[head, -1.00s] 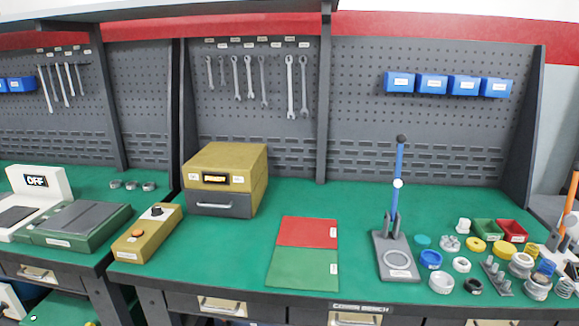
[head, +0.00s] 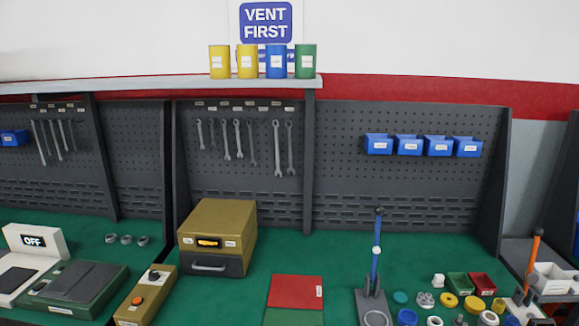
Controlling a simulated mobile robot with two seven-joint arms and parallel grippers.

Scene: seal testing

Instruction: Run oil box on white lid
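An olive box (head: 218,222) with a grey drawer front (head: 212,265) and a small dark display stands at the back centre-left of the green bench; its drawer looks shut. Its labels are too small to read. A yellow control box (head: 146,295) with an orange button and a black knob lies in front of it to the left. White ring-like or lid-like parts (head: 435,321) sit among small parts at the lower right, partly cut off by the frame's bottom edge; I cannot tell which is the white lid. Neither gripper shows.
A lever press (head: 376,255) with a blue handle stands right of a red mat (head: 296,291). Green (head: 459,284) and red (head: 483,283) bins stand behind the small parts. Coloured cans (head: 247,62) stand on the shelf above. The bench's back middle is clear.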

